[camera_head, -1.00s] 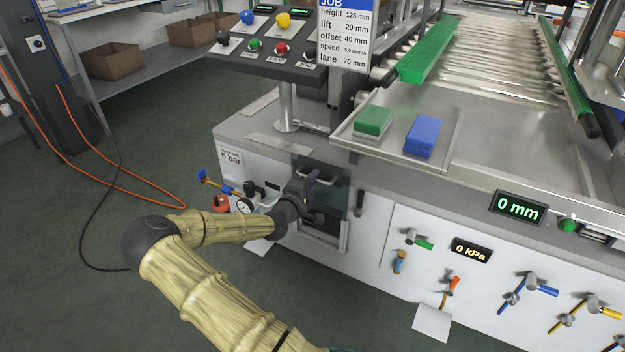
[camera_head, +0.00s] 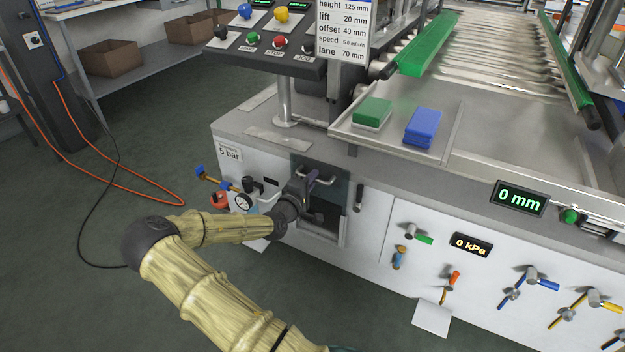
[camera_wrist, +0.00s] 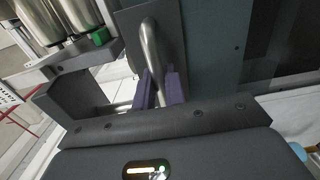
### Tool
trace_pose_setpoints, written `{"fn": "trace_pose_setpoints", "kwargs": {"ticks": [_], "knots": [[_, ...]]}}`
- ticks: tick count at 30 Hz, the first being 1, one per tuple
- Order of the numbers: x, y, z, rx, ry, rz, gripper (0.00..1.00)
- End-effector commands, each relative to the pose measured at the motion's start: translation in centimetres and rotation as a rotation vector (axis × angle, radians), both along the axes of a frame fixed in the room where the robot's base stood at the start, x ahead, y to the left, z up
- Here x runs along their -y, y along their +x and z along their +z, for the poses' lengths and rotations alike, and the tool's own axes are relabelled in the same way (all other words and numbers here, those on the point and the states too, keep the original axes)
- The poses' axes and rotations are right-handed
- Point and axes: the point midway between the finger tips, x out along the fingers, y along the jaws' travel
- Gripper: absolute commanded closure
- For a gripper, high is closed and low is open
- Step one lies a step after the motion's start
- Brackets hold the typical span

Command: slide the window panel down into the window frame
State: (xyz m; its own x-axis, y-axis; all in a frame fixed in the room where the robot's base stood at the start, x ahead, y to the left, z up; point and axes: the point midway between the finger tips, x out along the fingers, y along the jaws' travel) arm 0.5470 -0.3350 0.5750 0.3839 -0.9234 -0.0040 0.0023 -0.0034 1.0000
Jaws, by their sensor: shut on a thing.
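The window panel (camera_head: 336,190) is a dark, see-through plate upright on the white machine's front. It has a bent metal handle, which shows large in the wrist view (camera_wrist: 150,42). My gripper (camera_head: 307,190) is shut on this handle; its purple fingers (camera_wrist: 161,90) close around the bar in the wrist view. The window frame (camera_head: 325,230) surrounds a dark opening, and its lower part shows below the panel. The panel covers the upper part of the opening. My gripper hides part of the panel and frame.
A gauge with valves (camera_head: 243,201) sits close left of my gripper. A dark handle (camera_head: 358,198) is just right of the panel. A tray (camera_head: 440,150) holding green and blue blocks lies above on the machine. The floor at left has an orange hose (camera_head: 120,193).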

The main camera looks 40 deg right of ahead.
Motion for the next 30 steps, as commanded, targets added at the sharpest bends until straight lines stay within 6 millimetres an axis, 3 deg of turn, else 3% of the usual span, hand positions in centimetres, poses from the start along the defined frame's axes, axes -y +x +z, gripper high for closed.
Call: {"fn": "trace_pose_setpoints", "kwargs": {"ticks": [30], "knots": [[0.2,-0.1,-2.0,0.003,-0.001,-0.003,1.0]]}}
